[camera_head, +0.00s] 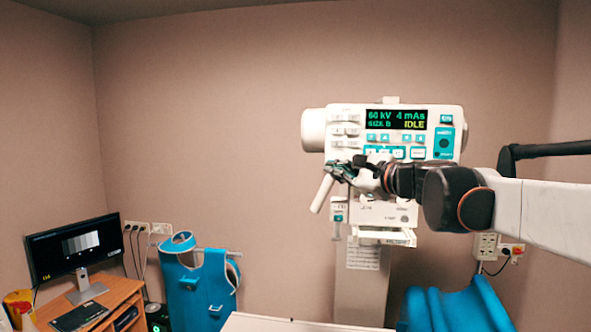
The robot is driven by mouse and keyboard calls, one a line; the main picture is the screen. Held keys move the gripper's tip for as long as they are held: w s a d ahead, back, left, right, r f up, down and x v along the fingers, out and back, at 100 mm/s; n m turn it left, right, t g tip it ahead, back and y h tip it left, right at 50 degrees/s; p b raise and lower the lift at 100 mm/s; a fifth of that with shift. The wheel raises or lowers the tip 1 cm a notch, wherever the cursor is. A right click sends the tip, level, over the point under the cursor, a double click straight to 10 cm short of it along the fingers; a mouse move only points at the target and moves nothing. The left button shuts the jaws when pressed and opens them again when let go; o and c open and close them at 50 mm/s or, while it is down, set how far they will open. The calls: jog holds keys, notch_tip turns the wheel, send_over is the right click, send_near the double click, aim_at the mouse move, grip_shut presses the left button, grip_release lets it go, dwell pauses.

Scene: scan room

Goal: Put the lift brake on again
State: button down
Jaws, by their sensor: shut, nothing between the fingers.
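The X-ray unit's control head (345,116) stands on a pale column (360,295) against the back wall. Its screen (396,119) reads 60 kV, 4 mAs, SIZE B, IDLE. A white lever (321,194) hangs tilted at the lower left of the head, its lower end to the left. A small switch plate with a teal part (338,216) sits just right of it. No readable label shows which control is the lift brake. My gripper (334,172) reaches in from the right, shut and empty, at the lever's upper end. I cannot tell whether they touch.
Below the head are a white box (390,213) and a tray-like part (385,237). A pale table edge (265,323) and blue padding (455,305) lie in front. A blue apron (197,290) hangs at left, beside a desk (110,297) with a monitor (76,248).

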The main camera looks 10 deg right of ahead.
jog(key=shift+w+d, duration=0.2)
jog(key=shift+w, duration=0.3)
jog(key=shift+w+d, duration=0.15)
jog(key=shift+w, duration=0.35)
jog(key=shift+w, duration=0.1)
dwell(0.6)
jog(key=shift+w+d, duration=0.15)
jog(key=shift+w, duration=0.15)
